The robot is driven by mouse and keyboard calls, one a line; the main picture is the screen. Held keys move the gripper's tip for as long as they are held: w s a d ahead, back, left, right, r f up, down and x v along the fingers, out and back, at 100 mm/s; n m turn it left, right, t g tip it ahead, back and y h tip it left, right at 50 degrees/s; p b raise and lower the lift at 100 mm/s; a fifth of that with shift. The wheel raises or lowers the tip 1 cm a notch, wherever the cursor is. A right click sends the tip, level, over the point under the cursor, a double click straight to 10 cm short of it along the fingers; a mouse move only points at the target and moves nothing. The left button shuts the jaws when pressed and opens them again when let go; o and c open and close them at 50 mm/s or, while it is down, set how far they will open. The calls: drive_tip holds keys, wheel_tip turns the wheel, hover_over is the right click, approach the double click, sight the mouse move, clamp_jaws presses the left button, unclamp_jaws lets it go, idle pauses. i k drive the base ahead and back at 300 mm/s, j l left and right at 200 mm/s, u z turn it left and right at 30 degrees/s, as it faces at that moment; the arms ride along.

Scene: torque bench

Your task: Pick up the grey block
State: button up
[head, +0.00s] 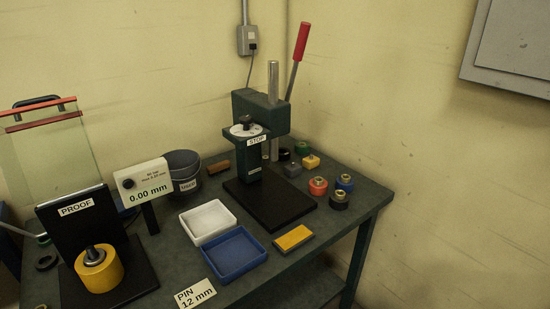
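A small dark grey block (292,170) sits on the bench top, just right of the press. It is the nearest to the press of a loose group of small coloured pieces. A yellow piece (311,161) is close behind it on the right, and a red piece (318,186) is in front of it on the right. Nothing is seen holding the grey block. My gripper does not show in the head view.
The dark press (262,110) with its red-handled lever rises left of the block. Green, blue and black pieces (338,200) stand near. Bare bench lies toward the right edge.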

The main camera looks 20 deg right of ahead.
sight(290, 172)
drive_tip(key=i+l, duration=0.1)
drive_tip(key=l, duration=0.4)
drive_tip(key=i+l, duration=0.15)
drive_tip(key=l, duration=0.35)
drive_tip(key=i+l+u, duration=0.1)
drive_tip(key=l, duration=0.4)
drive_tip(key=i+l, duration=0.1)
drive_tip(key=l, duration=0.45)
drive_tip(key=i+l, duration=0.1)
drive_tip(key=l, duration=0.4)
drive_tip(key=i+j, duration=0.35)
drive_tip(key=j, duration=0.15)
